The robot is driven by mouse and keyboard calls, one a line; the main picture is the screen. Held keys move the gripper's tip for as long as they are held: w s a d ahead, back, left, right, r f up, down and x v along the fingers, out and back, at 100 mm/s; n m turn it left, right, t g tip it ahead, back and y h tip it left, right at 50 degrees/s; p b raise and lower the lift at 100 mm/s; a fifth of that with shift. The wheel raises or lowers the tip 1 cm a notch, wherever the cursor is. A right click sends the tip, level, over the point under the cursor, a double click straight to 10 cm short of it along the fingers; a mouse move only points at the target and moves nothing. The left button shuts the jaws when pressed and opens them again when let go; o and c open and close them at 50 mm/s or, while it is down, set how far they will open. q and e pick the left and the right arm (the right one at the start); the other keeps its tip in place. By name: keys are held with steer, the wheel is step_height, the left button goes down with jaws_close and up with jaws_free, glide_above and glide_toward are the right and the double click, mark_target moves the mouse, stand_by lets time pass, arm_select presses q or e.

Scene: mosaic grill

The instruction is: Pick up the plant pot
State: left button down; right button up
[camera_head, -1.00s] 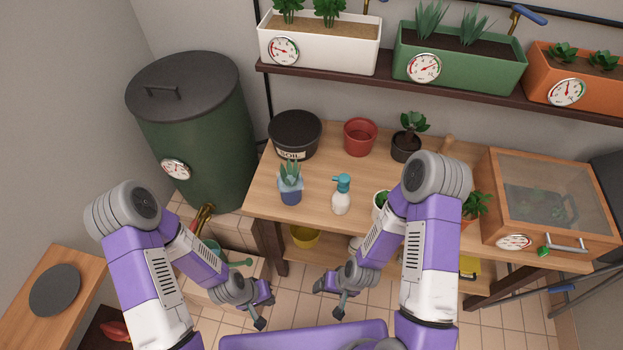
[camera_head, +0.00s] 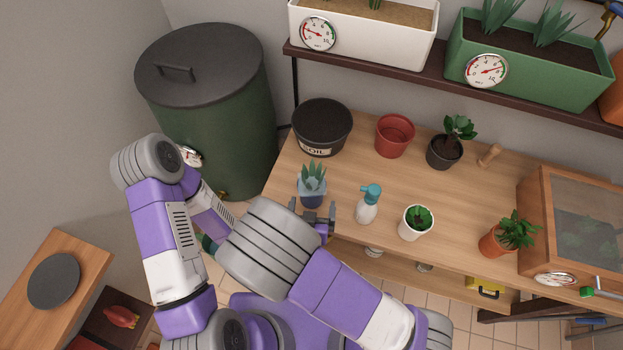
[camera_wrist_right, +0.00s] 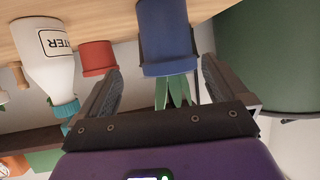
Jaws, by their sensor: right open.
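A blue plant pot (camera_head: 312,195) with a spiky green succulent stands near the front left of the wooden workbench. My right gripper (camera_head: 314,211) is open at the pot's front side, close to it. In the right wrist view, which is upside down, the blue pot (camera_wrist_right: 165,30) shows ahead between the open fingers, its leaves pointing down in the picture. Nothing is held. Other potted plants stand in a white pot (camera_head: 416,223), a black pot (camera_head: 444,152) and a terracotta pot (camera_head: 497,241). My left gripper is hidden behind my right arm.
A spray bottle (camera_head: 367,207) stands right of the blue pot. Behind are a black soil bucket (camera_head: 322,125) and a red empty pot (camera_head: 394,136). A green barrel (camera_head: 240,120) stands left of the bench. A shelf with planters (camera_head: 520,62) hangs above.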

mark_target(311, 192)
steer(key=shift+w+a+r, duration=0.2)
steer(key=shift+w+r, duration=0.3)
steer(key=shift+w, duration=0.05)
steer(key=x, duration=0.6)
steer(key=shift+w+a+b, duration=0.2)
steer(key=shift+w+b, duration=0.15)
steer(key=shift+w, duration=0.1)
steer(key=shift+c, duration=0.3)
steer(key=c, duration=1)
steer(key=shift+r, duration=0.1)
steer(key=shift+c, duration=0.5)
